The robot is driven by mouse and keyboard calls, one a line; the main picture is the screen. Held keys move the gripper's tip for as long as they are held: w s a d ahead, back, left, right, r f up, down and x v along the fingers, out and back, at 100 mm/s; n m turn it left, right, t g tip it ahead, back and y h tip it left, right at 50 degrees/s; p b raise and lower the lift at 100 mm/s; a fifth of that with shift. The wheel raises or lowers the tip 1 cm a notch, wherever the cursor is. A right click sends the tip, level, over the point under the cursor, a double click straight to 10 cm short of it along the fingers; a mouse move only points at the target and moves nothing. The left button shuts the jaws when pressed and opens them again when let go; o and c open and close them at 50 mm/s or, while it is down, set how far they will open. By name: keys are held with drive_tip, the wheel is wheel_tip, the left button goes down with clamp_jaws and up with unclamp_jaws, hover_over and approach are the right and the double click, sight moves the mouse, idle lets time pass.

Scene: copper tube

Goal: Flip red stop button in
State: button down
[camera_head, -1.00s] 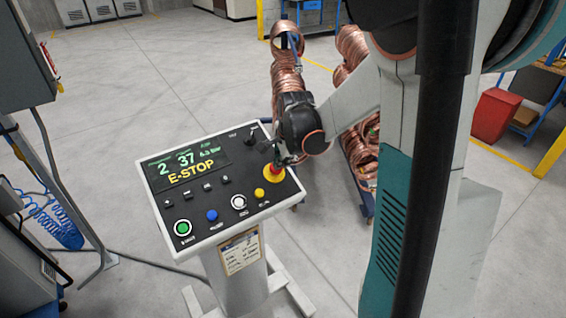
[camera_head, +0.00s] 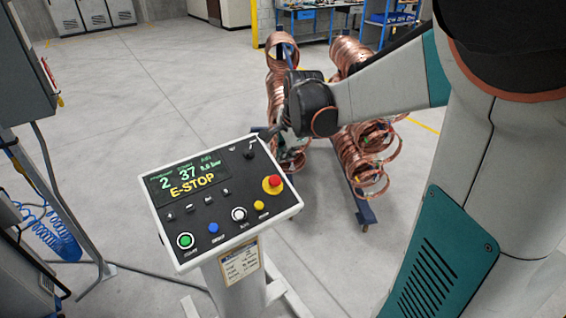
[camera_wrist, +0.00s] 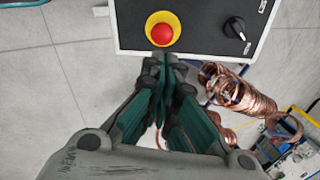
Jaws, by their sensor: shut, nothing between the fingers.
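The red stop button (camera_head: 275,180) sits on a yellow round base at the right side of the control panel (camera_head: 228,222). In the wrist view the red button (camera_wrist: 162,34) is in full sight at the top, just beyond my fingertips. My gripper (camera_wrist: 172,68) is shut and empty, its fingertips beside the button at the panel's edge, with a gap that I cannot measure. In the head view my gripper (camera_head: 268,132) is small and dark behind the panel's far edge, apart from the button. The panel display (camera_head: 190,177) reads E-STOP in yellow.
The panel also carries green (camera_head: 185,241), blue (camera_head: 213,228), white (camera_head: 238,214) and yellow (camera_head: 259,205) buttons and a black knob (camera_head: 248,154). Copper coils (camera_head: 350,165) hang on a rack behind. A grey cabinet (camera_head: 25,70) stands left. Open floor lies between.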

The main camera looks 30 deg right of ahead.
drive_tip(key=shift+v, duration=1.2)
drive_tip(key=shift+w+d, duration=0.1)
drive_tip(key=shift+d, duration=0.05)
